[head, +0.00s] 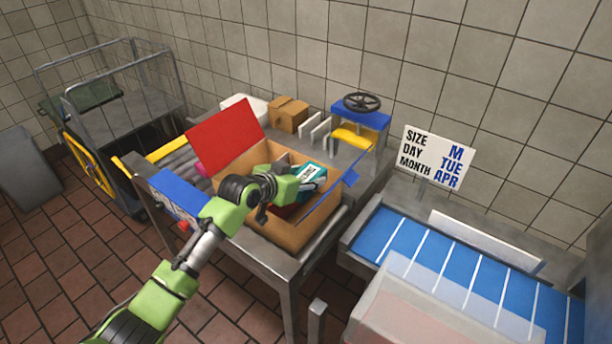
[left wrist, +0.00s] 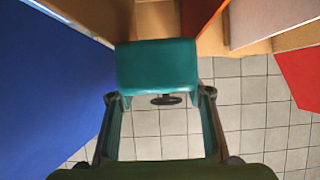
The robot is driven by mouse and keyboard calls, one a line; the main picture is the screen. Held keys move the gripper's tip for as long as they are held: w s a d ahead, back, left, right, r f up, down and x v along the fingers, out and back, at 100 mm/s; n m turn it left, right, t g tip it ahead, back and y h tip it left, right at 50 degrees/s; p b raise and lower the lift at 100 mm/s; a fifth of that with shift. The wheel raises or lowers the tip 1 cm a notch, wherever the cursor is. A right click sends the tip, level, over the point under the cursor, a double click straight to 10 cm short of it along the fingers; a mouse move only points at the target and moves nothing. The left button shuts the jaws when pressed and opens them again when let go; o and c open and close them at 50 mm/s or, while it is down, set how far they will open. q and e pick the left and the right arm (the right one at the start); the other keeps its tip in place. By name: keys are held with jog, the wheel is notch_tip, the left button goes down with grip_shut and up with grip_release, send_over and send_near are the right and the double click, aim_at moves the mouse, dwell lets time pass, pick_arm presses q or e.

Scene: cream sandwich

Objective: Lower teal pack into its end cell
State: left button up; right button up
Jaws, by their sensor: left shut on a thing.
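The teal pack (head: 312,172), with a white label, is held at the open cardboard box (head: 282,236). In the left wrist view the teal pack (left wrist: 157,66) sits between the two fingers. My left gripper (head: 292,185) is shut on the pack, over the box opening; it also shows in the left wrist view (left wrist: 159,96). The pack's lower part is hidden, so I cannot tell how far it is inside a cell. Something dark red (head: 285,212) shows in the box beneath the gripper. My right gripper is not in view.
The box has a raised red flap (head: 225,136) and blue flaps around its opening. Behind it stand a small carton (head: 288,114) and a blue machine with a black handwheel (head: 361,102). A blue slatted conveyor (head: 450,256) and a sign (head: 437,157) are at right.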

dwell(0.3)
pick_arm(q)
jog(key=o, duration=1.2)
jog(key=shift+s, duration=0.1)
jog(key=v, duration=1.2)
notch_tip(320, 180, up, 10)
jog(key=p, duration=0.8)
jog(key=shift+p, duration=0.35)
